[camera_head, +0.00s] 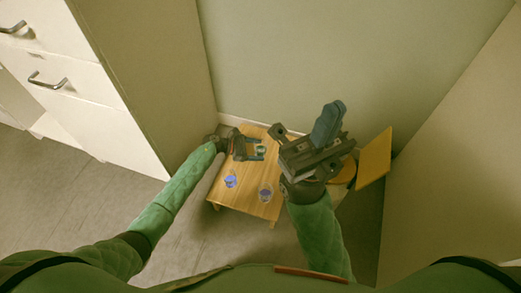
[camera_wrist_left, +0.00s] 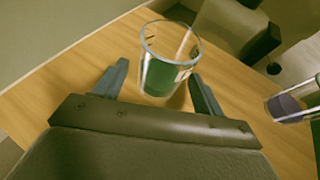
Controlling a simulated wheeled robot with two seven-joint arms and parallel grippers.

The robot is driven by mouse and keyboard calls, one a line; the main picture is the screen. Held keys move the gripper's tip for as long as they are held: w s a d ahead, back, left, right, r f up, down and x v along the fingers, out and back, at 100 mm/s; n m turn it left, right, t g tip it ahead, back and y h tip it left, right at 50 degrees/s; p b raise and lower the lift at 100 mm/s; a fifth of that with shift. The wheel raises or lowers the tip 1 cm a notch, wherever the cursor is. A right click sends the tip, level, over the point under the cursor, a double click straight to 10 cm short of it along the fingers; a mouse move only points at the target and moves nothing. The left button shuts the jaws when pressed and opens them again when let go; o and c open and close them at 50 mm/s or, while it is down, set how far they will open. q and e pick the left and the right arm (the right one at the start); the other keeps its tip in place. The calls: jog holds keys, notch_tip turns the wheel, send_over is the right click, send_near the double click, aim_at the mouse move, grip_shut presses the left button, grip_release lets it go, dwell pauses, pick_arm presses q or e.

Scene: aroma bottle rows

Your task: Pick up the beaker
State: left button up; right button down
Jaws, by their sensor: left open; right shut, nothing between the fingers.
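A clear glass beaker with green contents (camera_wrist_left: 165,72) stands on the wooden table (camera_head: 240,197). In the head view the beaker (camera_head: 260,151) shows small between the fingers of my left gripper (camera_head: 257,151). In the left wrist view my left gripper (camera_wrist_left: 160,88) is open, with a blue-grey finger to each side of the beaker's lower part. I cannot tell whether the fingers touch the glass. My right gripper (camera_head: 331,118) is shut and empty, raised above the table's right side.
Two more glass vessels with blue or purple contents stand nearer the table's front: one on the left (camera_head: 231,181), one on the right (camera_head: 266,192). A wooden chair (camera_head: 374,160) stands at the right. A white drawer cabinet (camera_head: 80,85) is at the left.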

pick_arm(q)
jog(key=shift+x, duration=0.95)
jog(key=shift+r, duration=0.1)
jog(key=c, duration=1.1)
jog(key=shift+r, duration=0.1)
